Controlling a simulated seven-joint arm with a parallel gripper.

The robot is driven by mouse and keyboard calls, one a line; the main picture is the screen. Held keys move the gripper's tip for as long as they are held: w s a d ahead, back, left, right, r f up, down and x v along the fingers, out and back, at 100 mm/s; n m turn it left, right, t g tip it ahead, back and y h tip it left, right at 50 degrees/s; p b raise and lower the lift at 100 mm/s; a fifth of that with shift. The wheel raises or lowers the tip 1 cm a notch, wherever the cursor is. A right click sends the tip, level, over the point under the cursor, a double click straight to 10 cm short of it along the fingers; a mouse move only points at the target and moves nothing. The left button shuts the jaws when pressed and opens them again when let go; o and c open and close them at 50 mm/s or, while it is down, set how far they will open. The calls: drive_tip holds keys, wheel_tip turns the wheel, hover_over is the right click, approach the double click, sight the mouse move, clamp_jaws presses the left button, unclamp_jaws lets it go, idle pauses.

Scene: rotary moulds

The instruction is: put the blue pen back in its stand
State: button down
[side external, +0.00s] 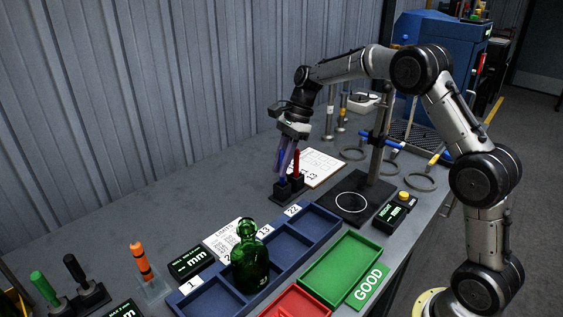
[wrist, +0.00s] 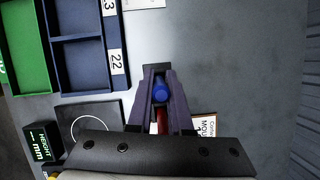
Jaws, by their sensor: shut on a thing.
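The blue pen (side external: 283,167) is upright and slightly tilted between the fingers of my gripper (side external: 287,155). In the wrist view the blue pen (wrist: 161,91) shows end-on between the fingertips of my gripper (wrist: 160,88), which is shut on it. The black pen stand (side external: 287,190) is below, with a red pen (side external: 296,162) standing in its right socket. The blue pen's lower end is at or just above the left socket; I cannot tell how deep it is.
A blue compartment tray (side external: 335,222) with a green bottle (side external: 250,262) lies in front, with a green tray (side external: 342,262) and a red tray (side external: 297,303). A black gauge base (side external: 352,203) is right of the stand. A white sheet (side external: 318,164) lies behind it.

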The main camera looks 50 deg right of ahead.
drive_tip(key=shift+f, duration=0.9)
drive_tip(key=c, duration=0.8)
unclamp_jaws()
drive_tip(key=shift+o, duration=0.2)
drive_tip(key=shift+r, duration=0.1)
